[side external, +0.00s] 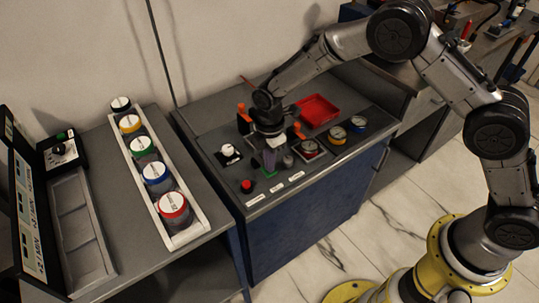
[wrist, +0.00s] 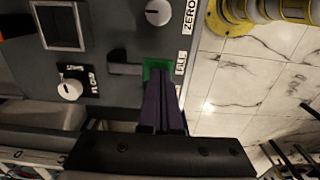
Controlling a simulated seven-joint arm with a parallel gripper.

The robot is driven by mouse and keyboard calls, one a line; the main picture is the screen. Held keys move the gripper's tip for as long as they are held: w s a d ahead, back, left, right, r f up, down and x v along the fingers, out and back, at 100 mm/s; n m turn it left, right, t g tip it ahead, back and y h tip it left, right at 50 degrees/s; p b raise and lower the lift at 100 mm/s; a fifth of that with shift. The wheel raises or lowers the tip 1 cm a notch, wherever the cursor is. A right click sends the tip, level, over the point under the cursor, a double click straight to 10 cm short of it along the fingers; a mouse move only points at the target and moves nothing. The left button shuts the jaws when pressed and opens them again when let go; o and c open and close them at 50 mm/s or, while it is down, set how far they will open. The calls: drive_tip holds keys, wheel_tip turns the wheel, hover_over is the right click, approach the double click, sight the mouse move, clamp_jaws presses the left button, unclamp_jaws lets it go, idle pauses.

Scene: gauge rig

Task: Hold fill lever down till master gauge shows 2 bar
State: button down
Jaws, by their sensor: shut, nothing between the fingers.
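The fill lever shows in the wrist view as a dark bar with a green end (wrist: 157,66), beside a label reading FILL. The green also shows in the side view (side external: 268,173). My gripper (wrist: 163,78) is shut and empty, its purple fingers pointing at the green end and covering part of it. In the side view my gripper (side external: 269,163) is low over the panel's front part. I cannot tell whether the fingertips press the lever.
On the panel are a white flow knob (wrist: 70,89), a zero knob (wrist: 158,12), a red button (side external: 247,186) and orange-topped parts (side external: 241,108). A red tray (side external: 318,110) lies behind. A rack (side external: 182,238) with several colour-lidded jars stands left.

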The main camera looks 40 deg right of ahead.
idle(0.3)
drive_tip(key=shift+s+f, duration=0.4)
drive_tip(key=shift+f, duration=0.4)
drive_tip(key=shift+r, duration=0.15)
idle(0.8)
drive_tip(key=shift+r, duration=0.7)
wheel_tip(320, 180, up, 14)
idle(0.4)
